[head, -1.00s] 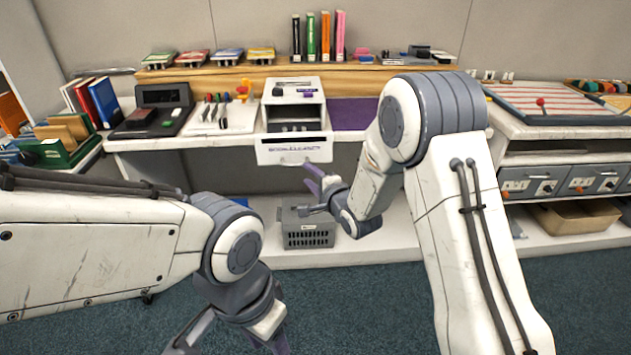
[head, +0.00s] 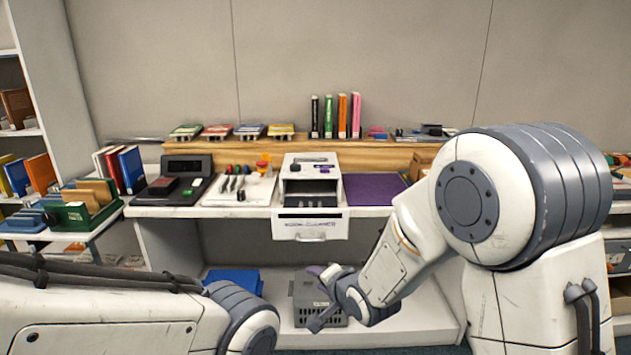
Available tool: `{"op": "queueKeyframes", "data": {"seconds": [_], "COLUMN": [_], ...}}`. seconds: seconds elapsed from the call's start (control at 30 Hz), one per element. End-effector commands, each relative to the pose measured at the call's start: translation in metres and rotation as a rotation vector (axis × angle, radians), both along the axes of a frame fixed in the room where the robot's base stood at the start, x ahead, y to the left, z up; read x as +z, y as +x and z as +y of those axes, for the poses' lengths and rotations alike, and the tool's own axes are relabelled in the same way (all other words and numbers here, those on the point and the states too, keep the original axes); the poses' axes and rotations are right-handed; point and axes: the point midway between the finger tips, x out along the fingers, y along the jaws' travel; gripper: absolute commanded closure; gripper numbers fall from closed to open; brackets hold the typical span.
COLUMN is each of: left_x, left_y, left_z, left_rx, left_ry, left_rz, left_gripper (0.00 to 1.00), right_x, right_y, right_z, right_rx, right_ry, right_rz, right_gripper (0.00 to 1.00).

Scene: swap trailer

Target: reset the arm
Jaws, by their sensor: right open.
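My right arm comes in from the right, with its elbow large in the head view. My right gripper (head: 317,298) is open and empty, with its fingers toward the left. It appears in front of the lower shelf, below the white drawer front (head: 310,228), and overlaps a grey crate (head: 305,318) in the picture. I cannot tell the gap between them. My left arm lies across the lower left, and its gripper is out of the frame.
The white counter (head: 345,212) holds a grey-white box (head: 311,160), a dark device (head: 185,172), a tool board (head: 240,190) and a purple mat (head: 375,188). A blue item (head: 235,279) lies on the lower shelf. A side table with books stands at the left.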

Motion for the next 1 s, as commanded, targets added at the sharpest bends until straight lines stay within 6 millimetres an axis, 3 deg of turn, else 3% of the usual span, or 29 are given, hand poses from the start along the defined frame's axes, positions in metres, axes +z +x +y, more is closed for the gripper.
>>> {"op": "queueKeyframes", "data": {"seconds": [0.13,0.3,0.5,0.7,0.73,1.0], "left_x": [0.0,0.0,0.0,0.0,0.018,0.083], "left_y": [0.0,0.0,0.0,0.0,0.0,0.0], "left_z": [0.0,0.0,0.0,0.0,0.0,0.0], "left_rx": [0.0,0.0,0.0,0.0,0.0,0.0], "left_ry": [0.0,0.0,0.0,0.0,0.001,0.0], "left_rz": [0.0,0.0,0.0,0.0,0.001,0.0], "left_gripper": [0.5,0.5,0.5,0.5,0.5,0.5], "right_x": [0.004,0.005,0.011,0.021,0.038,0.102], "right_y": [-0.069,-0.161,-0.254,-0.332,-0.328,-0.326], "right_z": [0.011,0.007,-0.01,-0.033,-0.033,-0.032], "right_rx": [0.227,0.56,0.938,1.295,1.281,1.271], "right_ry": [-0.317,-0.61,-0.804,-0.902,-0.899,-0.898], "right_rz": [0.108,0.245,0.355,0.423,0.424,0.427], "right_gripper": [0.56,0.56,0.56,0.56,0.56,0.56]}}
